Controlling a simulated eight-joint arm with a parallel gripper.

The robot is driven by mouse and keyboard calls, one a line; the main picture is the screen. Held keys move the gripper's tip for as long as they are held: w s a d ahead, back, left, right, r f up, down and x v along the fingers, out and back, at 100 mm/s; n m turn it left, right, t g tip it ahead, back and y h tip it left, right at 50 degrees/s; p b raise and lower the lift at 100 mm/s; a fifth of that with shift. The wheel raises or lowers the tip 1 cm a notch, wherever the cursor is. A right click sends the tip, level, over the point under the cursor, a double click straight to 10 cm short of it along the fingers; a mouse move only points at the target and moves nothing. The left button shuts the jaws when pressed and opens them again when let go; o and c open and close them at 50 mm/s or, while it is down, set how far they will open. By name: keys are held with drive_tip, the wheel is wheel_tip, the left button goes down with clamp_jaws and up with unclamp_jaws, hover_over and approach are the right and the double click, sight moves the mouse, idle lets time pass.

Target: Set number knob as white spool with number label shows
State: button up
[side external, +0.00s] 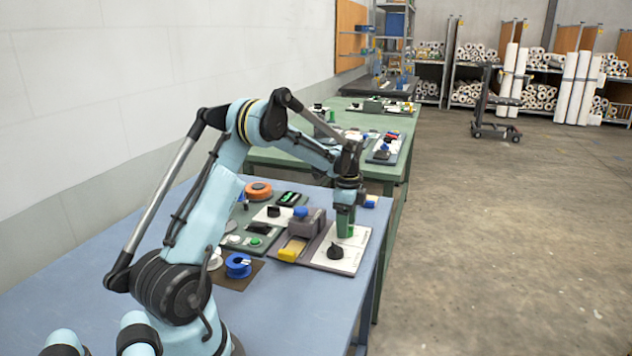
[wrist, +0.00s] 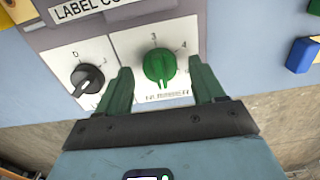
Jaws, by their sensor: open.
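A green number knob (wrist: 159,66) sits on a white dial plate (wrist: 218,32) in the wrist view. Its ridge runs roughly up and down, with the figure 3 just above it and a 4 to the upper right. In the side view my gripper (side external: 346,220) points down over the plate and hides most of the knob. A white spool (side external: 214,260) stands partly behind my arm; its label cannot be read.
A black knob (wrist: 87,78) is left of the green knob; it also shows in the side view (side external: 335,251). A blue spool (side external: 238,265) stands on a brown mat (side external: 236,284). The blue table's front is clear.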

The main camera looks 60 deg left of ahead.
wheel_tip(320, 180, up, 12)
idle(0.6)
drive_tip(key=s+d+r+n+t+y, duration=0.1)
drive_tip(key=s+d+r+n+t, duration=0.1)
drive_tip(key=d, duration=0.6)
drive_tip(key=s+d+r+n+t, duration=0.1)
drive_tip(key=s+d+r+n, duration=0.15)
drive_tip(key=d, duration=0.55)
drive_tip(key=s+d+f+n+t+h, duration=0.1)
drive_tip(key=s+d+f+n+t, duration=0.3)
drive_tip(key=s+d, duration=0.4)
drive_tip(key=shift+s+d+f+n, duration=0.15)
drive_tip(key=shift+d+f+n, duration=0.2)
drive_tip(key=shift+d, duration=0.9)
